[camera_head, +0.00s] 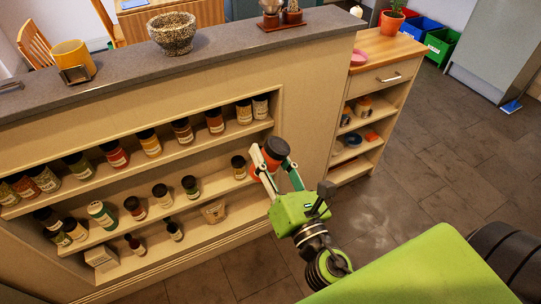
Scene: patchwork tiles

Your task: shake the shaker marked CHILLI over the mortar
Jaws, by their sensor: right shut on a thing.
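My right gripper (272,162) is shut on a shaker (271,153) with a dark lid and a reddish body. It holds the shaker in front of the right end of the spice shelves, below the counter top. The lid is uppermost and the shaker looks slightly tilted. Its label cannot be read, and the fingers hide part of its body. The mortar (172,34), a speckled grey stone bowl, stands on the dark counter top at the upper left, well apart from the shaker. My left gripper is out of view.
Several spice jars (116,154) fill the wall shelves (225,142). On the counter top (240,38) are a yellow mug (73,56) and a wooden stand (284,24) with small items.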

